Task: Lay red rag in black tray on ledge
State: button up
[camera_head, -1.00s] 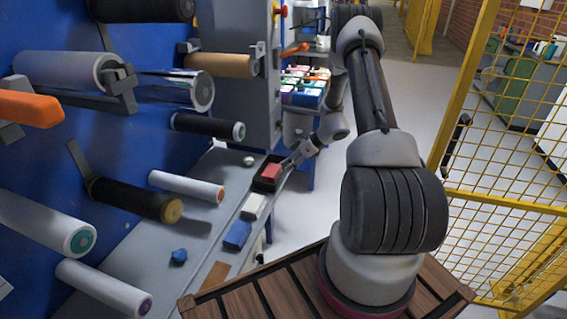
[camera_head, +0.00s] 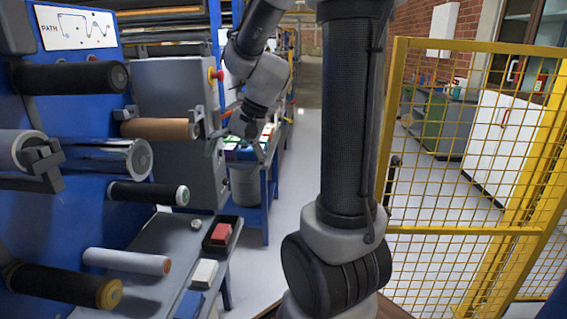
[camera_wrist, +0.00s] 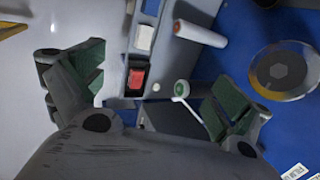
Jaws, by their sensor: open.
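The red rag (camera_head: 221,234) looks like a folded block and lies inside the black tray (camera_head: 208,241) on the grey ledge (camera_head: 165,237). In the wrist view the red rag (camera_wrist: 137,78) also sits within the dark tray, between my spread fingers in the picture but well away from them. My gripper (camera_wrist: 155,92) is open and empty.
A white block (camera_head: 205,272) and a blue block (camera_head: 189,304) lie nearer on the ledge. Several rollers, including a white one (camera_head: 126,261), stick out from the blue panel at left. A yellow mesh fence (camera_head: 470,180) stands at right. Open floor lies between.

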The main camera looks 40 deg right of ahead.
jog(key=s+d+r+n+h, duration=0.1)
jog(key=s+n, duration=0.3)
jog(key=s, duration=0.5)
jog(key=s+d+r+n+t+h, duration=0.1)
jog(key=s+r+n+h, duration=0.2)
jog(key=s, duration=0.5)
jog(key=shift+s+d+r+n, duration=0.3)
jog(key=shift+r+n, duration=0.35)
jog(key=shift+n, duration=0.35)
jog(key=shift+s, duration=0.15)
